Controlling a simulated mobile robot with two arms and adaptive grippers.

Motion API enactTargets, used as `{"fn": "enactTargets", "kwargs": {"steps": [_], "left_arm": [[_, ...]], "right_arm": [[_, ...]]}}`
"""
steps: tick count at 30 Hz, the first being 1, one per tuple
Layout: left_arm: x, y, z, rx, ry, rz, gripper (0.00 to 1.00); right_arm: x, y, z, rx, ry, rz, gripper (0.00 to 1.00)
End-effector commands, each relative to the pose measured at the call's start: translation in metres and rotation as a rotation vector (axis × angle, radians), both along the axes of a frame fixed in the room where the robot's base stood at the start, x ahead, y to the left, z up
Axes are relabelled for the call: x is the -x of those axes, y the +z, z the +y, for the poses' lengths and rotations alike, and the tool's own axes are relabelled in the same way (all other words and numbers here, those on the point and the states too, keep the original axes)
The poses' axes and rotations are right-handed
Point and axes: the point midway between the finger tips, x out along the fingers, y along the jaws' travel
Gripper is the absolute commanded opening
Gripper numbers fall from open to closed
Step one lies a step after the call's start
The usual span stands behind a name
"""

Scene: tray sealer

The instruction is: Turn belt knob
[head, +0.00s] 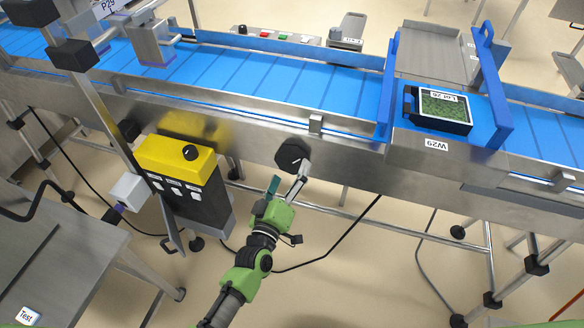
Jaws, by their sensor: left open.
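A smaller black knob (190,152) is on top of the yellow control box (176,158). My left gripper (289,174) reaches up from below, open and empty, with its fingers apart. Its right fingertip lies at the large knob's lower right edge; I cannot tell whether they touch. The left fingertip is just below the knob. My right gripper is not in view.
A black tray with green contents (438,109) is on the belt between two blue guides, above the W29 label (436,145). A steel table (60,255) stands at lower left. A panel with coloured buttons (277,36) is behind the belt. Cables hang below the conveyor.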

Motion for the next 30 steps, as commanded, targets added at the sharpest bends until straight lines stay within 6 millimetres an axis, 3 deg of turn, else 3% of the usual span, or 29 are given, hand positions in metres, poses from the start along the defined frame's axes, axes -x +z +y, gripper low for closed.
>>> {"fn": "enactTargets", "kwargs": {"steps": [6, 13, 30], "left_arm": [[0.048, -0.001, 0.016, -0.001, 0.0, 0.003, 0.84], [0.082, -0.001, 0.026, -0.001, 0.0, 0.003, 0.84], [0.09, 0.0, 0.029, 0.0, 0.0, 0.001, 0.84]], "right_arm": [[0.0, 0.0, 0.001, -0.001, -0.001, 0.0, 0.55], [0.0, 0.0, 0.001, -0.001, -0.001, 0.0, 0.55], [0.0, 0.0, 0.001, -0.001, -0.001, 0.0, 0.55]]}}
